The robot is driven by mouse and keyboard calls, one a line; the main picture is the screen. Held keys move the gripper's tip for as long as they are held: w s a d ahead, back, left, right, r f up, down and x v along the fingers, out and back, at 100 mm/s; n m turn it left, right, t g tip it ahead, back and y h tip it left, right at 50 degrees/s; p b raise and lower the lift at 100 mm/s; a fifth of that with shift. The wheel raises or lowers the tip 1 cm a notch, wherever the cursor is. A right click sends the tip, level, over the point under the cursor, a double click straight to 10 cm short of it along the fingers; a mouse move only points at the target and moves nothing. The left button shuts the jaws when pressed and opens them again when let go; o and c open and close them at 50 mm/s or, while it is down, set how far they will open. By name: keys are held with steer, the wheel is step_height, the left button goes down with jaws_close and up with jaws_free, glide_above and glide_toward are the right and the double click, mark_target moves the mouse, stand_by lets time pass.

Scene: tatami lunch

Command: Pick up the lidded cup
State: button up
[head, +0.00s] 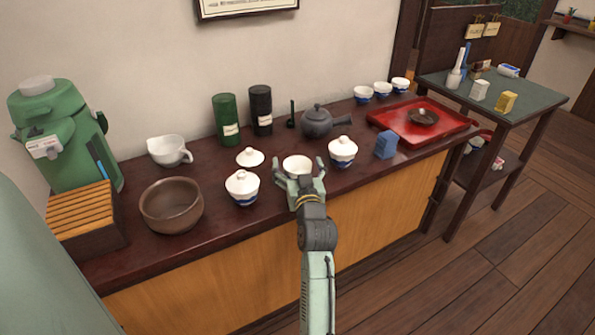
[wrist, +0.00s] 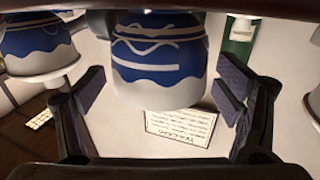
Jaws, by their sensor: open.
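Two white cups with blue bands and knobbed lids stand on the dark counter: one lidded cup (head: 242,187) left of my gripper (head: 302,172), the other lidded cup (head: 343,152) to its right. My gripper is open and empty, in front of an open, unlidded cup (head: 297,164). In the wrist view, which looks upside down, that open cup (wrist: 160,70) appears between the spread fingers; I cannot tell whether it is within them. The right lidded cup also shows at the left of that view (wrist: 38,42). A loose white lid (head: 250,157) lies behind the left lidded cup.
A brown bowl (head: 171,207), a white pouring cup (head: 169,150) and a green dispenser (head: 60,135) stand left. Canisters (head: 226,118) and a dark teapot (head: 316,122) stand behind. A blue block (head: 386,145) and red tray (head: 398,122) lie right. The counter's front edge is close.

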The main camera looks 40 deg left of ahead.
steer(key=shift+w+a, duration=0.2)
steer(key=shift+c, duration=0.4)
steer(key=c, duration=1.2)
steer(key=shift+c, duration=0.3)
steer(key=shift+r, duration=0.1)
